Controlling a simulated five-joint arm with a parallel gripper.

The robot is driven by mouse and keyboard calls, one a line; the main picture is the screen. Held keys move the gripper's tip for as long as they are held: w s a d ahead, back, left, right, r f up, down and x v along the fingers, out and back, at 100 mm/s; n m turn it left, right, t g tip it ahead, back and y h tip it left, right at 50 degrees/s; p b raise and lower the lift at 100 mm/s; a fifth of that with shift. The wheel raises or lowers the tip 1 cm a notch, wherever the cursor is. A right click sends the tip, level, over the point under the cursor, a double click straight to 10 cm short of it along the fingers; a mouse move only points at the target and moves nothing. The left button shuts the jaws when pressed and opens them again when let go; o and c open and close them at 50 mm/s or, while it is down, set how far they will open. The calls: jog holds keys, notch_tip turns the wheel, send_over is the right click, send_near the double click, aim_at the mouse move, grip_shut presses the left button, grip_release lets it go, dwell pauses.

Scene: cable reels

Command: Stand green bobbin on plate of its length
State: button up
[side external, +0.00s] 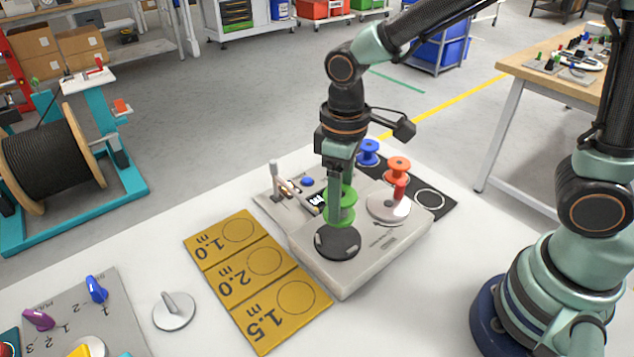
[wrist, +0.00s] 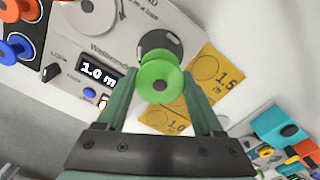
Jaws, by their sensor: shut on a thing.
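The green bobbin (side external: 346,213) is upright between the fingers of my gripper (side external: 340,180), over the near end of the grey winding machine, by its black round disc (side external: 338,243). In the wrist view the bobbin (wrist: 161,80) is between the two fingers (wrist: 160,92); my gripper is shut on it. I cannot tell whether it touches the disc. The machine's display (wrist: 97,75) reads 1.0 m. Three yellow plates lie left of the machine: 1.0 (side external: 217,236), 2.0 (side external: 246,269) and 1.5 (side external: 280,306). Their printed circles are empty.
A red bobbin (side external: 398,167) and a blue bobbin (side external: 368,150) stand behind the machine (side external: 385,250). A lever (side external: 278,180) rises at its back left. A grey panel with coloured knobs (side external: 75,310) and a round dial (side external: 174,311) lie left of the plates.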

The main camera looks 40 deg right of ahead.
jog(key=shift+r, duration=0.75)
jog(key=shift+w, duration=0.1)
jog(key=shift+w+a, duration=0.2)
jog(key=shift+w, duration=0.1)
jog(key=w+a+f, duration=0.2)
jog(key=w+a, duration=0.1)
jog(key=w, duration=0.2)
jog(key=w+a+f, duration=0.3)
jog(key=w+a, duration=0.1)
jog(key=w, duration=0.2)
jog(key=w+a+f, duration=0.2)
jog(key=w+a, duration=0.2)
jog(key=w, duration=0.2)
jog(key=shift+f, duration=2.25)
jog(key=shift+f, duration=0.2)
